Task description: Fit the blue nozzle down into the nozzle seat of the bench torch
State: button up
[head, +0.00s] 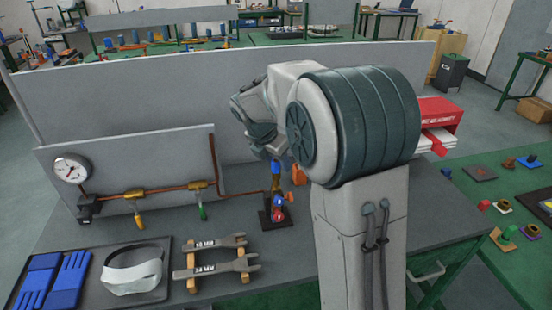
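The bench torch (277,215) stands upright on a small dark base on the bench, with a blue knob, a red knob and a copper pipe running to it from the left. My gripper (272,153) points down just above the torch. A blue piece (276,167), which looks like the nozzle, shows right under my gripper, above a brass-coloured part in line with the torch. My fingertips are too small and too covered to show whether they grip the blue piece. I cannot tell whether it sits in the nozzle seat, which I cannot make out.
A panel (150,165) with a gauge (71,170) and brass valves stands behind left. Blue gloves (55,278), a white visor (133,271) and two wrenches on a wooden rack (214,262) lie in front left. An orange object (298,175) is partly hidden by my arm.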

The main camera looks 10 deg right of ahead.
jog(key=b+v, duration=0.1)
jog(key=v, duration=1.3)
jog(key=s+d+f+m+y, duration=0.2)
jog(key=s+f+m, duration=0.4)
jog(key=s+m, duration=0.6)
jog(key=s+d+f+m+y, duration=0.1)
jog(key=s+f+m, duration=0.5)
jog(key=s+m, duration=0.7)
jog(key=shift+d+t+y, duration=0.3)
jog(key=shift+d+y, duration=0.1)
jog(key=shift+d, duration=0.3)
